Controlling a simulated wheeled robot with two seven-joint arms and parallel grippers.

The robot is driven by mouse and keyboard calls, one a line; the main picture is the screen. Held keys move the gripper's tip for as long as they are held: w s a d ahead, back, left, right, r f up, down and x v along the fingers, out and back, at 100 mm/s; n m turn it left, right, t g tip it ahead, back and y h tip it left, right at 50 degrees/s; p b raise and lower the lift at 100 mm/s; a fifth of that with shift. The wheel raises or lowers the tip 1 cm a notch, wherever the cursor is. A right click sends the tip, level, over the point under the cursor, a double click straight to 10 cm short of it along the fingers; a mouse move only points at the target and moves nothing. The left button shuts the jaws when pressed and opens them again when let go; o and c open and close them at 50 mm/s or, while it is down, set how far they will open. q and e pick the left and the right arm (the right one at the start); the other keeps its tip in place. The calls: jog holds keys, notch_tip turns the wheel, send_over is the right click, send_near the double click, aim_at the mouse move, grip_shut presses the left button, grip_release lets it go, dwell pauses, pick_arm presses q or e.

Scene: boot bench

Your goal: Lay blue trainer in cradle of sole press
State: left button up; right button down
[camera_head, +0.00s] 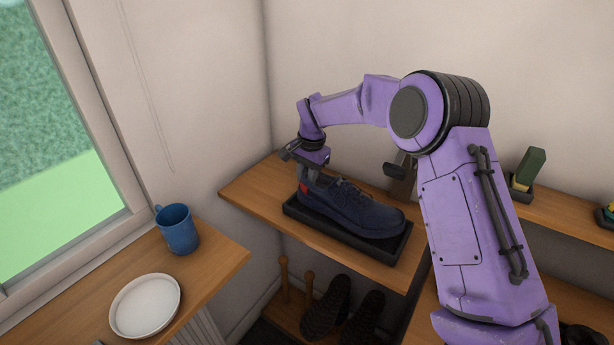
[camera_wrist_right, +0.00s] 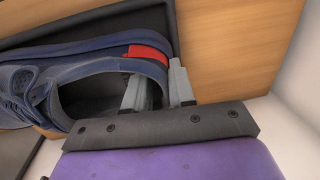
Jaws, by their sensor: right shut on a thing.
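The blue trainer (camera_head: 352,208), dark navy with a red heel patch, is over a black shallow tray (camera_head: 330,235) on the wooden shelf, its toe pointing right. It looks level and within the tray's rim; I cannot tell whether its sole touches the bottom. My right gripper (camera_head: 309,173) is shut on the trainer's heel. In the right wrist view, the gripper (camera_wrist_right: 159,88) has one finger inside the opening of the trainer (camera_wrist_right: 75,80) and one outside the heel. A grey-brown upright with a dark arm (camera_head: 402,176), perhaps part of the sole press, stands behind. My left gripper is not in view.
A blue mug (camera_head: 177,230) and a white plate (camera_head: 146,305) are on the left wooden top. Dark boots (camera_head: 327,305) and wooden pegs (camera_head: 309,287) are below the shelf. A green-topped block (camera_head: 528,168) in a dark holder is at right. Walls close off the back.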

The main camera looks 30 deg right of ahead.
jog(key=shift+w+d+f, duration=0.1)
jog(key=shift+f, duration=0.7)
jog(key=c, duration=0.9)
grip_release()
jog(key=shift+r, duration=0.1)
jog(key=shift+c, duration=0.2)
jog(key=shift+r, duration=0.3)
notch_tip(320, 180, up, 11)
jog(key=s+b, duration=0.1)
jog(key=shift+s+d+r+b, duration=0.15)
jog(key=shift+s+d+b, duration=0.1)
jog(key=shift+b, duration=0.15)
